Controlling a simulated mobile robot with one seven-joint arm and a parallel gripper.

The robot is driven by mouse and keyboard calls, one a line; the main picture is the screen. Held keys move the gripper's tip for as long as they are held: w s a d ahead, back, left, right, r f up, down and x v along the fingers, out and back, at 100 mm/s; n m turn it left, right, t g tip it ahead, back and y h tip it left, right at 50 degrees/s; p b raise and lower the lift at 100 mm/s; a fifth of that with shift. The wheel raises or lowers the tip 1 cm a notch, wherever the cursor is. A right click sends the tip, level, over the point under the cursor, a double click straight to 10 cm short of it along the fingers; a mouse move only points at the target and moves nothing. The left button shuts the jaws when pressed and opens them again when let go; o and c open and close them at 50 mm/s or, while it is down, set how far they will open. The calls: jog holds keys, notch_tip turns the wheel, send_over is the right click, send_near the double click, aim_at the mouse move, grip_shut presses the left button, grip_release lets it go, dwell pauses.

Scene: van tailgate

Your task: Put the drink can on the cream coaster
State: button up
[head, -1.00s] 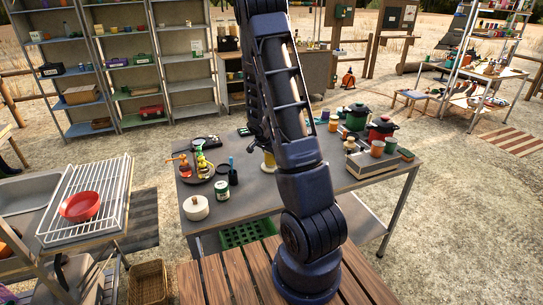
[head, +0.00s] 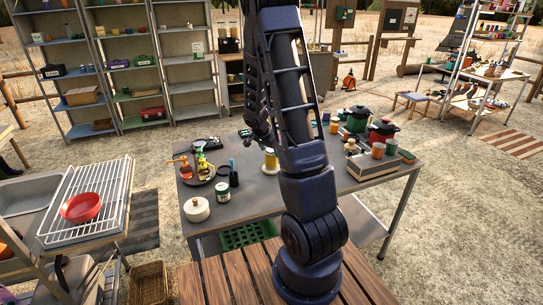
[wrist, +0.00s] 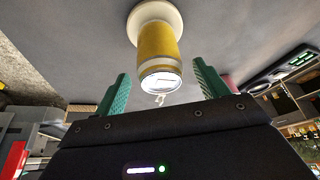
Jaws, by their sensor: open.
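The drink can (wrist: 158,45), yellow with pale bands, stands upright on the cream coaster (wrist: 137,18) in the wrist view. Its silver top faces my camera. The can also shows on the grey table in the head view (head: 271,160), close beside my arm. My gripper (wrist: 160,70) is open, its two green fingers apart with one on each side of the can's top end. Neither finger visibly touches the can. In the head view the fingers are not clearly visible.
The table (head: 265,198) also holds a dark round tray (head: 199,176), a green-labelled jar (head: 222,191), a cream lidded pot (head: 196,209), and red (head: 381,131) and green (head: 357,118) pots. Bare tabletop lies in front of the can.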

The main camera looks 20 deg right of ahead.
jog(key=s+a+r+n+t+y, duration=0.1)
jog(key=s+a+r+n, duration=0.2)
jog(key=s+r, duration=0.65)
jog(key=s+a+r+n+y, duration=0.1)
jog(key=s+a+r+n, duration=0.15)
jog(key=s+r, duration=0.7)
jog(key=s+a+r+n+y, duration=0.1)
jog(key=s+a+r+n, duration=0.1)
jog(key=s, duration=0.4)
jog(key=s+a+r+n+t+y, duration=0.1)
jog(key=s+a+r+n, duration=0.1)
jog(key=s+r+n, duration=0.3)
notch_tip(320, 180, up, 2)
jog(key=shift+s+a+r+t, duration=0.1)
jog(key=shift+s+a+t, duration=0.2)
jog(key=shift+s, duration=0.5)
